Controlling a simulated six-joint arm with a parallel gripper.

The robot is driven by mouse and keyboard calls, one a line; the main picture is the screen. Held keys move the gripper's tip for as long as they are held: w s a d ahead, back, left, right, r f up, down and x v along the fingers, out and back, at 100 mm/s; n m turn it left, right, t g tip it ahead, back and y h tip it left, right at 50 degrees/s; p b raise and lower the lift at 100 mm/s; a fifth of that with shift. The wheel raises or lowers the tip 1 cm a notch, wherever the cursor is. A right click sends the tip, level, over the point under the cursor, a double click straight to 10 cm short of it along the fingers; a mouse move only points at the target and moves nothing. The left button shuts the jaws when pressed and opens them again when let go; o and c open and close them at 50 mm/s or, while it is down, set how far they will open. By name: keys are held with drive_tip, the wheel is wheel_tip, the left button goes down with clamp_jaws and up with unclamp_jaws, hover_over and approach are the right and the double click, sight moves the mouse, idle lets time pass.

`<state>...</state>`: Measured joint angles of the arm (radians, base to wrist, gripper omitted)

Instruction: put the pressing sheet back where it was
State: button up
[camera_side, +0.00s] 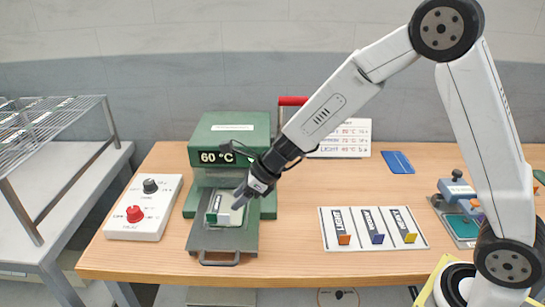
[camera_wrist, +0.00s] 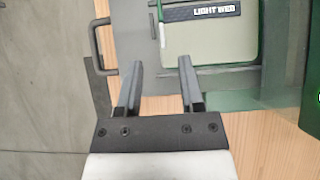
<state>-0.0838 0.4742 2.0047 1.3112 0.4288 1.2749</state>
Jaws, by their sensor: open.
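The press (camera_side: 233,130) is green, with a display reading 60 °C. Its grey drawer plate (camera_side: 224,240) extends toward the front edge. A pale pad with a green edge, marked with a dark "LIGHT" label, lies on the plate; it also shows in the wrist view (camera_wrist: 205,40). My gripper (camera_side: 239,203) is over this plate, at the pad in the side view, and hides part of it. In the wrist view my gripper (camera_wrist: 161,62) is open, with nothing clearly held between its fingers. A flat blue sheet (camera_side: 397,162) lies at the back right. I cannot tell which piece is the pressing sheet.
A white control box (camera_side: 144,207) with red and black knobs stands left of the press. A white card (camera_side: 373,229) with several labelled pieces lies right of it. A temperature sign (camera_side: 345,138) stands behind. A blue-green device (camera_side: 459,210) is at right. Bare wood lies between press and card.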

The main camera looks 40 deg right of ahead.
sight(223, 214)
drive_tip(key=shift+x, duration=1.25)
drive_tip(key=shift+f, duration=0.1)
drive_tip(key=shift+x, duration=2.5)
drive_tip(key=shift+d+f, duration=0.1)
drive_tip(key=shift+d, duration=0.1)
clamp_jaws()
